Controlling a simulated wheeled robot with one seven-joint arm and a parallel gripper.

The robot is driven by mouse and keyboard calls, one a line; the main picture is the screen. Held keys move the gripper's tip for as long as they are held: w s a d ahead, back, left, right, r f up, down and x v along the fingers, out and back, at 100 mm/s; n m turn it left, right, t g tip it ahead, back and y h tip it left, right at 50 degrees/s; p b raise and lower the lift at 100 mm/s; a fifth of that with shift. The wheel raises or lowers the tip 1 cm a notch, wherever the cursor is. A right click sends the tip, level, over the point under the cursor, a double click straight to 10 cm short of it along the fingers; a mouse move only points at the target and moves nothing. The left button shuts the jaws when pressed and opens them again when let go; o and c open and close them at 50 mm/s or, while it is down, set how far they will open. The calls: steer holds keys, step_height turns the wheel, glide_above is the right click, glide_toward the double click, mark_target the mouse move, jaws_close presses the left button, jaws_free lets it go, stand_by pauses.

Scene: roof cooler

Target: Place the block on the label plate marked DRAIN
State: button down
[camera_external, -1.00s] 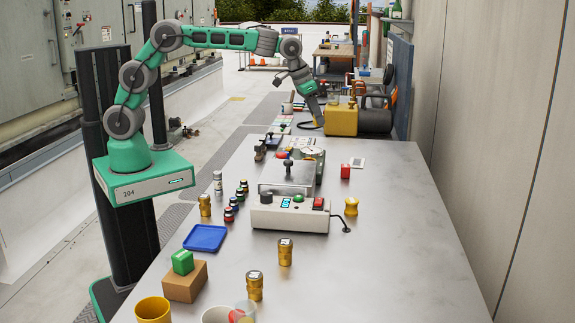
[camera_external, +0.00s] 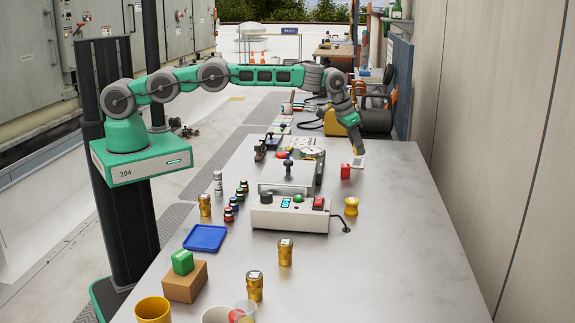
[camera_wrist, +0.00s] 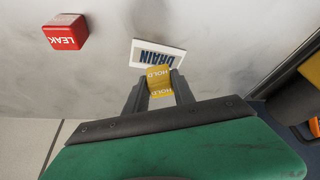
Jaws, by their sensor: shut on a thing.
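My gripper (camera_wrist: 156,92) is shut on a yellow block marked HOLD (camera_wrist: 158,77). In the wrist view the block overlaps the lower edge of the white label plate marked DRAIN (camera_wrist: 168,53). In the outside view my gripper (camera_external: 356,148) is low over the far right of the table, at the DRAIN plate (camera_external: 358,161). The yellow block (camera_external: 357,158) shows only as a small patch there. I cannot tell whether it touches the plate.
A red block marked LEAK (camera_wrist: 66,32) stands left of the plate; the outside view shows it too (camera_external: 345,171). A white control box (camera_external: 290,215) and a yellow spool-shaped piece (camera_external: 351,206) are nearer. The table's right side (camera_external: 410,240) is clear.

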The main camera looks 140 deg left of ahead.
steer(key=shift+f, duration=1.3)
steer(key=shift+f, duration=0.15)
steer(key=c, duration=1.1)
jaws_free()
steer(key=shift+o, duration=0.2)
